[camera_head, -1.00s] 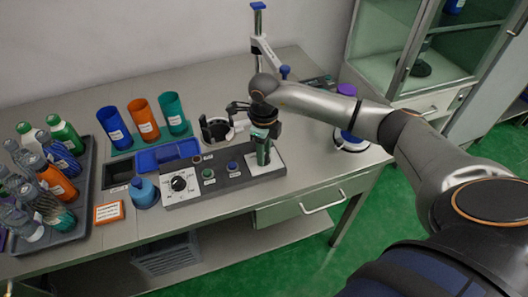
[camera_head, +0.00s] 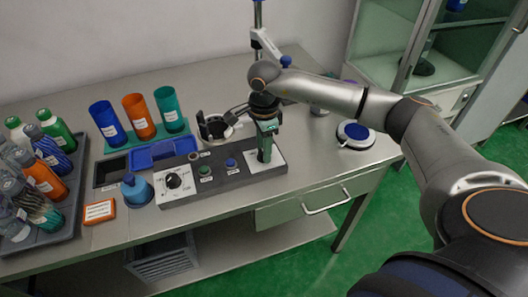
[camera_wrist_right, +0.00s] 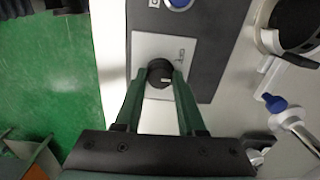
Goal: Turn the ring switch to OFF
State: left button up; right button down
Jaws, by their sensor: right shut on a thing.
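The ring switch, a black round knob (camera_wrist_right: 160,72) on a white plate, shows in the right wrist view between my fingertips. A small light mark shows on it; the lettering on the plate is too small to read. My right gripper (camera_wrist_right: 161,76) points down and is shut on the knob, one green finger on each side. In the head view the gripper (camera_head: 265,155) stands over the white plate (camera_head: 279,161) at the right end of the dark control panel (camera_head: 222,181) and hides most of the knob. My left gripper is not in view.
The panel also holds a dial knob (camera_head: 173,181), a green button (camera_head: 205,170) and a blue button (camera_head: 231,163). A black clamp-like holder (camera_head: 213,128) stands behind. Blue, orange and teal cups and a bottle tray (camera_head: 76,205) are at left. The table's right part is fairly clear.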

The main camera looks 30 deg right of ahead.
jog(key=shift+f+n+b, duration=0.1)
jog(key=shift+n+b, duration=0.3)
jog(key=shift+n, duration=0.6)
jog(key=shift+n+b, duration=0.4)
jog(key=shift+n, duration=0.5)
jog(key=n+b, duration=0.1)
jog(key=n, duration=0.2)
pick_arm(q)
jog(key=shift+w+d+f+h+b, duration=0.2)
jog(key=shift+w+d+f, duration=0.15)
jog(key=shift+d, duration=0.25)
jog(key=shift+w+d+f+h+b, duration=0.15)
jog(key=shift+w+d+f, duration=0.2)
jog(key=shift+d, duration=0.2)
pick_arm(e)
jog(key=shift+n, duration=0.9)
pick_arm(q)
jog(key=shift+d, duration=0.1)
pick_arm(e)
jog(key=c, duration=0.5)
grip_release()
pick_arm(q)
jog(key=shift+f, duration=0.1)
